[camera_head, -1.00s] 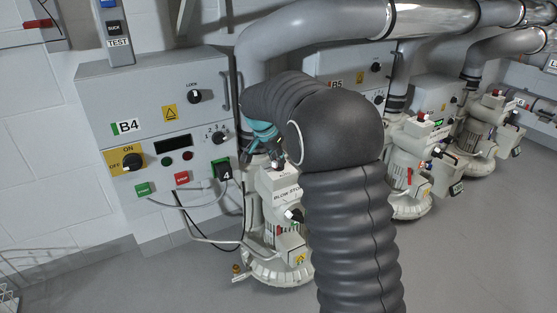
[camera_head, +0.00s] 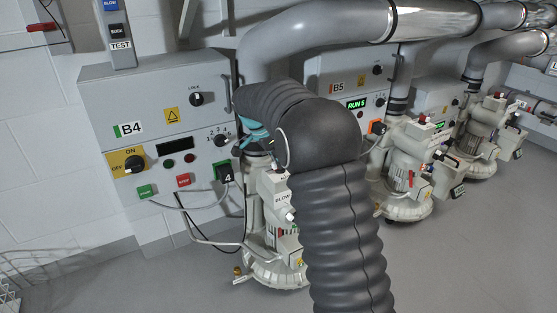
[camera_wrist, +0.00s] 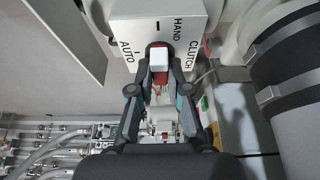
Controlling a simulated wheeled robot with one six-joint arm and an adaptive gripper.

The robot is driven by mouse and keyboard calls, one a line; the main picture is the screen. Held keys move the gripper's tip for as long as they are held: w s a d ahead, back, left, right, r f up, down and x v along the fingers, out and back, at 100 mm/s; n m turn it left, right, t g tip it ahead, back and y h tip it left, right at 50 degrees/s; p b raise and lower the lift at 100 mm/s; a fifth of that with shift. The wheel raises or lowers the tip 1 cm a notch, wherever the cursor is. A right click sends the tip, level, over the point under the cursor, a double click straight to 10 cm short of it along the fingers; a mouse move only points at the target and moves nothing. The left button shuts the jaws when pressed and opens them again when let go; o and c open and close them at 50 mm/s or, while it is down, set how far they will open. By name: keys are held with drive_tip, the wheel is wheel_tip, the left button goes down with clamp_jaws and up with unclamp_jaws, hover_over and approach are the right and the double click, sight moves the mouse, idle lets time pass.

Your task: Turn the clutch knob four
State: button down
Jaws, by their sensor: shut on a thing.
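The clutch knob (camera_wrist: 158,58) has a white and red grip and sits on a white box face (camera_wrist: 187,12) lettered HAND, CLUTCH and AUTO in the wrist view. My gripper (camera_wrist: 159,68) is shut on the knob, one finger on each side. I cannot tell for sure which mark the knob points at. In the head view my gripper (camera_head: 257,138), with its teal parts, is at the upper part of blower four (camera_head: 272,235), just right of the B4 panel. The knob is hidden there by my gripper and arm.
The grey B4 panel (camera_head: 160,98) with its switches stands close left of my gripper. A large grey pipe (camera_head: 320,38) passes above. The B5 panel (camera_head: 340,67) shows RUN 5 in green. A cable (camera_head: 205,240) hangs below the B4 panel. Floor (camera_head: 470,265) at right is clear.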

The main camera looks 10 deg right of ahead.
drive_tip(key=shift+a, duration=0.1)
drive_tip(key=c, duration=1.1)
unclamp_jaws()
drive_tip(key=shift+a, duration=0.1)
drive_tip(key=v, duration=1.2)
